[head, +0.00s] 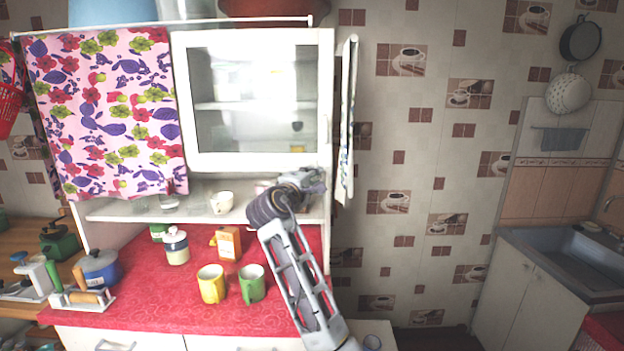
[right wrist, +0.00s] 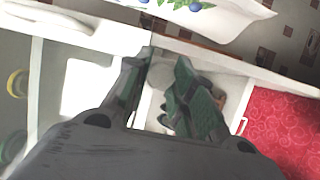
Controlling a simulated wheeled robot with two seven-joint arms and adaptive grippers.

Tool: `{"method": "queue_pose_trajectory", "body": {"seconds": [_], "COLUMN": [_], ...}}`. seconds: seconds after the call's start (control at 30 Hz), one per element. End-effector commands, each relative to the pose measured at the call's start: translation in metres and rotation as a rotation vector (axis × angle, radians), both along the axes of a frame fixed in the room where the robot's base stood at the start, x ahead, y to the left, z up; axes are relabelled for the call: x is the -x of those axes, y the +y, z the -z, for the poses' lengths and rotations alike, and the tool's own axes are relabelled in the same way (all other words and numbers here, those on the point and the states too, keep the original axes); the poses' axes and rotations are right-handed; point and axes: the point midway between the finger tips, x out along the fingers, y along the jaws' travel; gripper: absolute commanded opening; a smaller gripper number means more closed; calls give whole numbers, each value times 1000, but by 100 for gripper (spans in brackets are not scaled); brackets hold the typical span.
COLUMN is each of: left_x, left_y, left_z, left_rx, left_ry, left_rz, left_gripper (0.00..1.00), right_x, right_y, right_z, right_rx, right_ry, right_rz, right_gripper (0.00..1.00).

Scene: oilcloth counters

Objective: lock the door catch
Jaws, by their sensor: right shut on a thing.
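The white cabinet door (head: 182,100) with a glass pane hangs on the upper cabinet and looks closed or nearly so. Its frame also shows in the right wrist view (right wrist: 50,70). My right gripper (head: 318,180) is at the door's lower right corner, just under the frame. In the right wrist view its two dark fingers (right wrist: 166,64) are at the cabinet's edge, shut on a small part that they largely hide, apparently the door catch. I cannot make out the catch's position. My left gripper is not in view.
A white cup (head: 221,202) stands on the shelf under the door. A flowered curtain (head: 105,110) hangs left of the door. A cloth (head: 347,120) hangs at the cabinet's right side.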

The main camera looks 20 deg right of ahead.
Motion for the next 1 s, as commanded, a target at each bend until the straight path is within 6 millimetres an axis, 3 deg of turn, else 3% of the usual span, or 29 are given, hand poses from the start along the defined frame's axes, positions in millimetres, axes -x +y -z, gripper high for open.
{"method": "queue_pose_trajectory", "body": {"seconds": [0.07,0.1,0.27,0.73,1.0], "left_x": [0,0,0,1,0], "left_y": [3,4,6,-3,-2], "left_z": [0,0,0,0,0], "left_rx": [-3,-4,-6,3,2], "left_ry": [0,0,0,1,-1], "left_rz": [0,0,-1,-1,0], "left_gripper": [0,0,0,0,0], "right_x": [0,0,0,3,22], "right_y": [0,0,0,3,19], "right_z": [2,2,2,0,1], "right_rx": [-2,-2,-1,2,0], "right_ry": [4,4,3,1,2], "right_rz": [0,0,0,0,-2], "right_gripper": [0,25,46,47,47]}}
